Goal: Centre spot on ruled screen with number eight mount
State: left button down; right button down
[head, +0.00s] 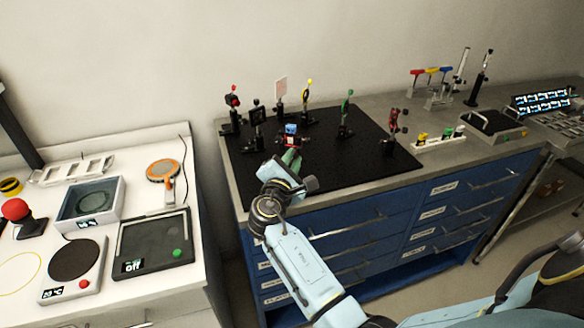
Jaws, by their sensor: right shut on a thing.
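A pale card screen (281,88) stands upright on a post at the back of the black breadboard (330,165); its ruling and any spot are too small to make out. A small mount with a blue top and red parts (291,131) stands near the board's middle front. My right gripper (291,158) reaches over the board's front edge, just in front of this mount. It is shut on a small green piece (292,156), mostly hidden by the gripper; I cannot tell whether this touches the mount. No number eight is legible. My left gripper is out of view.
Mounts with red (232,100), yellow (309,90), green (346,107) and red (392,128) parts stand around the board. Coloured T-handle keys (431,71) stand at the back right. A white bench (110,150) with a hot plate lies left, across a gap.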

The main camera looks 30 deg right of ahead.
jog(key=shift+f+m+b, duration=0.1)
jog(key=shift+m+b, duration=1.65)
jog(key=shift+m, duration=0.45)
jog(key=c, duration=1.4)
grip_release()
jog(key=shift+o, duration=0.2)
jog(key=b+v, duration=0.1)
jog(key=v, duration=1.2)
jog(key=shift+s+a, duration=0.15)
jog(key=shift+s, duration=0.05)
